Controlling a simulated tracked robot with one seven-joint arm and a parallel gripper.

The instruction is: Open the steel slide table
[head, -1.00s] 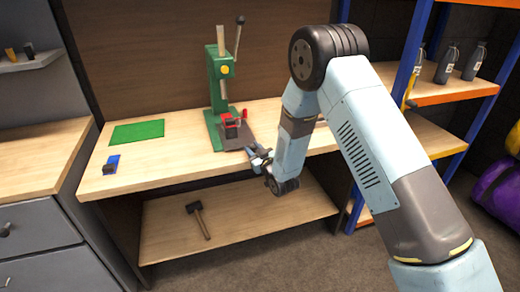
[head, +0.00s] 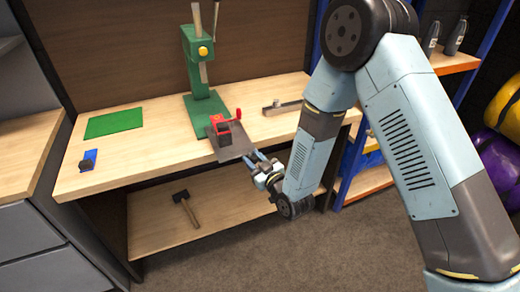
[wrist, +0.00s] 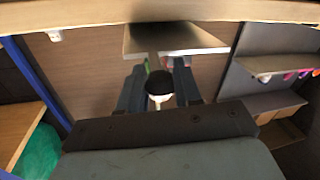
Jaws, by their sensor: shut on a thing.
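The steel slide table (head: 229,150) is a dark grey plate under the green press (head: 205,90) on the workbench. Its front end reaches out past the bench's front edge. A red vise-like block (head: 222,128) sits on it. My gripper (head: 264,168) is at the front end of the plate. In the wrist view, my gripper's fingers (wrist: 160,85) stand either side of a dark round knob (wrist: 160,83) with a pale collar, and are shut on it. The plate's grey underside (wrist: 175,38) shows beyond. The exact finger contact is too small to tell.
The bench (head: 150,150) also holds a green mat (head: 114,122), a small blue item (head: 88,160) and a steel bar (head: 283,107). A mallet (head: 185,207) lies on the lower shelf. Blue-framed shelving (head: 450,65) stands at the right. Carpeted floor is clear in front.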

